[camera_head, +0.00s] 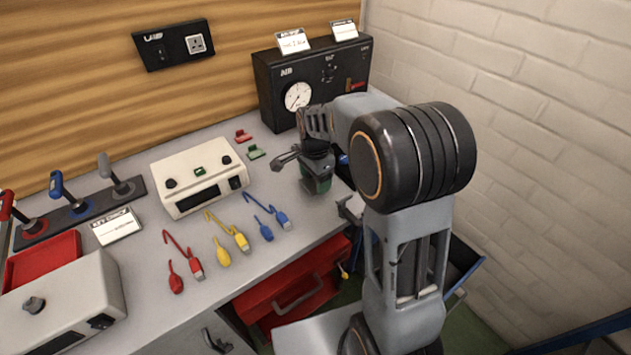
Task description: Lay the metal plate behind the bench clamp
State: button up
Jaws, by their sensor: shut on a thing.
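My arm reaches from the right over the back right of the bench. My gripper (285,158) is small and partly merged with the dark wrist. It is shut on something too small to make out. A dark green block (318,184) sits just below the wrist near the bench's right end; it may be the bench clamp, but my arm covers much of it. I cannot pick out the metal plate with certainty.
A black gauge box (290,85) stands behind my wrist. A cream meter box (200,172) stands to the left. Red, yellow and blue leads (228,232) lie in front of it. Small red and green clips (250,145) lie nearby. A red drawer (295,290) is below the bench.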

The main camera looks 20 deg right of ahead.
jog(key=shift+f, duration=0.95)
jog(key=shift+f, duration=0.15)
jog(key=o, duration=1)
jog(key=shift+c, duration=0.2)
